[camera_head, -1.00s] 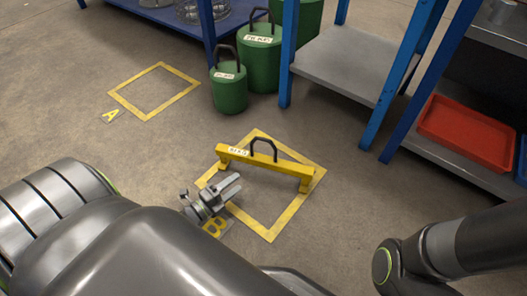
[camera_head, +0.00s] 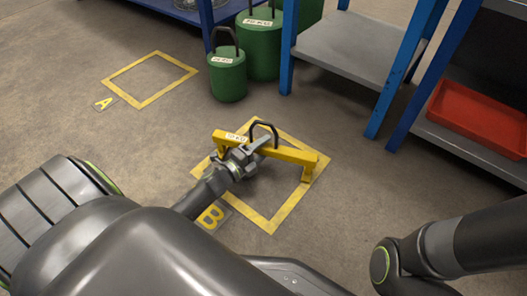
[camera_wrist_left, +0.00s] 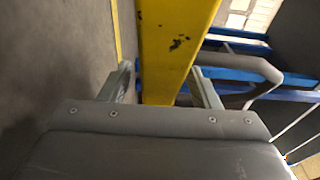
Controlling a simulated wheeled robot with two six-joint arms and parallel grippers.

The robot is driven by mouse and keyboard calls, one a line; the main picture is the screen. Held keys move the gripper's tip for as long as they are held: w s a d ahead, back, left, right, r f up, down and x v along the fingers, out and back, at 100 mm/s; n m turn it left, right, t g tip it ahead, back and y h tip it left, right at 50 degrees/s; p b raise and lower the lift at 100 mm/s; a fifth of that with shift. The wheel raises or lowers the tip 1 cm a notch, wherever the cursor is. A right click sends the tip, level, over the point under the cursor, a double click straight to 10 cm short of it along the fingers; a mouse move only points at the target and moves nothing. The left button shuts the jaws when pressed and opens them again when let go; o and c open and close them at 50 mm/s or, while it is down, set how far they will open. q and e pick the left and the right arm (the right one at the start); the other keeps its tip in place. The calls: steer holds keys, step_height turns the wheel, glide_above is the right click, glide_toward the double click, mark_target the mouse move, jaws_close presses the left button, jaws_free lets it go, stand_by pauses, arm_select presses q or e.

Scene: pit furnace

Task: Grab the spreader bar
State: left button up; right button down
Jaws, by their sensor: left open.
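The yellow spreader bar (camera_head: 295,155) stands on the floor across the yellow square marked B (camera_head: 212,216), its dark looped handle (camera_head: 263,127) on top. My left gripper (camera_head: 257,147) is at the bar's near side, close to the handle, and hides part of the bar. In the left wrist view the chipped yellow bar (camera_wrist_left: 172,45) runs between the two fingers of the open left gripper (camera_wrist_left: 163,85), with the dark handle (camera_wrist_left: 258,72) to the right. My right arm is at the lower right, and its gripper is outside the view.
Green weights (camera_head: 227,76) with handles stand behind the bar. A blue-framed rack (camera_head: 350,60) is at the back right, with a red tray (camera_head: 480,118) on a shelf beyond. The yellow square A (camera_head: 150,79) is empty. The floor around square B is clear.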

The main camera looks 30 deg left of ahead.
arm_select(q)
steer(key=shift+w, duration=0.3)
steer(key=shift+c, duration=0.5)
jaws_close()
stand_by(0.6)
steer(key=shift+d+r, duration=0.1)
steer(key=shift+r, duration=0.05)
